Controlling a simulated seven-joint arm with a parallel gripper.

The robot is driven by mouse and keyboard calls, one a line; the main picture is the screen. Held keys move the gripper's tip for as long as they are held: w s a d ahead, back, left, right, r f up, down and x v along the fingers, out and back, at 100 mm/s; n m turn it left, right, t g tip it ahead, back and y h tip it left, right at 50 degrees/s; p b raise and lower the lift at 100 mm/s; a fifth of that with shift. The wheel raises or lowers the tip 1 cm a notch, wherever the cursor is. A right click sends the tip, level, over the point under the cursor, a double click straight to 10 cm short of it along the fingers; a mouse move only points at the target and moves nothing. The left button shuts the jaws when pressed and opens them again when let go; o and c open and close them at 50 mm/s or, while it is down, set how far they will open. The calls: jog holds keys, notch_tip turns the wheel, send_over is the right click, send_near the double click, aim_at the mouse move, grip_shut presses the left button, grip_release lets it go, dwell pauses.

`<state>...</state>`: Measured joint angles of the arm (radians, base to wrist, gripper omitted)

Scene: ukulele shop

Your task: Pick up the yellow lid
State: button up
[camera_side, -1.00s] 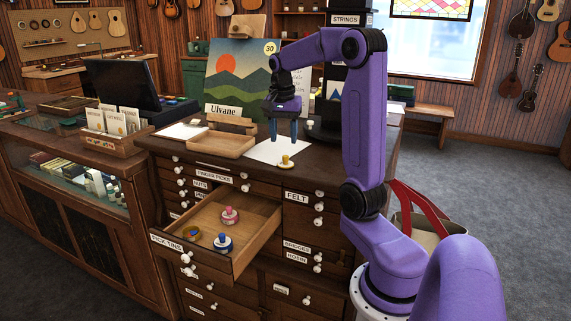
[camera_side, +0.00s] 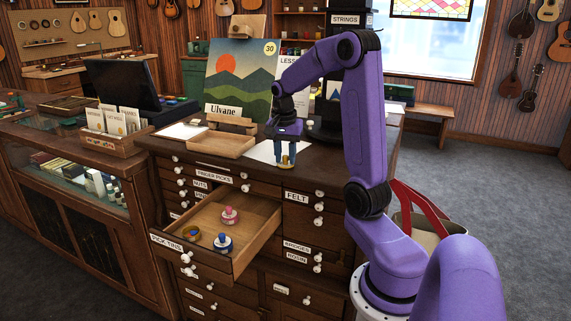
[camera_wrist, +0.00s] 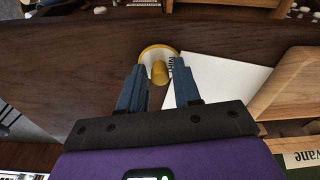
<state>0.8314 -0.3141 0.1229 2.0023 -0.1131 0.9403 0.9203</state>
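The yellow lid (camera_wrist: 160,72) lies on the dark cabinet top, with a round pale disc, a yellow rim and a yellow knob. In the side view it (camera_side: 287,160) is small and partly hidden by the fingers. My gripper (camera_side: 286,164) points down over it. In the wrist view my gripper (camera_wrist: 160,68) is open, with one blue finger on each side of the knob. A gap shows between the knob and each finger, so it does not look gripped.
A white sheet (camera_wrist: 215,85) and a wooden tray (camera_wrist: 296,85) lie beside the lid. A landscape picture (camera_side: 240,85) stands behind.

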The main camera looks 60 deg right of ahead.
grip_shut()
jog(key=shift+r, duration=0.1)
